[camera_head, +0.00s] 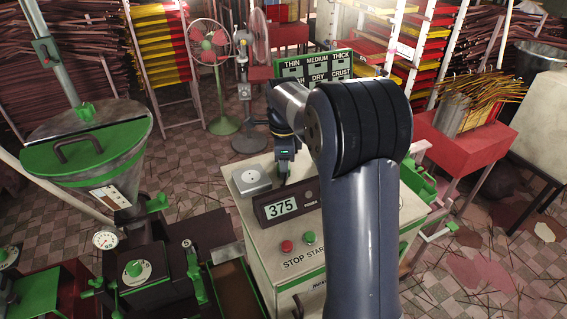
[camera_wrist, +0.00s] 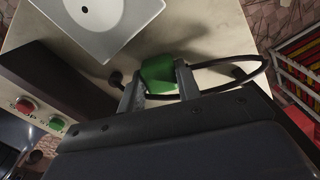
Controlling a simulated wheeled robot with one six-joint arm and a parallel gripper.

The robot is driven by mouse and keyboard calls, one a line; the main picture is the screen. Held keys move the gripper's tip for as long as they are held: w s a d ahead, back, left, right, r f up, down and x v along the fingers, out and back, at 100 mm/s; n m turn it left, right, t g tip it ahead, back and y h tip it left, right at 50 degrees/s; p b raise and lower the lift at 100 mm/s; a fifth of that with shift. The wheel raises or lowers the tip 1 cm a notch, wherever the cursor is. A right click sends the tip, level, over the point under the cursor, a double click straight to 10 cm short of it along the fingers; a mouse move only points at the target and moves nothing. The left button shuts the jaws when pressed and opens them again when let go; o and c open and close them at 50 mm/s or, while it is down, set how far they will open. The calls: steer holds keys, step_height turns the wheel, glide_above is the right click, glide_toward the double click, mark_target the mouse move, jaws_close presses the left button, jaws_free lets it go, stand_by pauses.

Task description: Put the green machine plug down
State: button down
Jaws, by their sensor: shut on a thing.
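The green machine plug (camera_wrist: 158,74) sits between the two fingers of my gripper (camera_wrist: 159,88) in the wrist view, and the gripper is shut on it. A black cable (camera_wrist: 236,84) loops from near the plug to the right. The plug is just over or on the pale cabinet top (camera_wrist: 205,30); I cannot tell whether it touches. In the head view my gripper (camera_head: 284,165) points down over the cabinet, right of the grey socket box (camera_head: 252,179). The plug cannot be made out there. The socket box (camera_wrist: 97,14) is also ahead of the plug in the wrist view.
A dark display box (camera_head: 286,205) reading 375 stands on the cabinet close to my gripper. A green-lidded hopper (camera_head: 88,150) stands at left. Bare cabinet top lies around the socket box.

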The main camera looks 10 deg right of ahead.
steer(key=c, duration=1)
jaws_free()
step_height(320, 180, up, 13)
steer(key=shift+r, duration=0.1)
step_height(320, 180, down, 13)
steer(key=shift+f, duration=0.2)
steer(key=shift+r, duration=0.3)
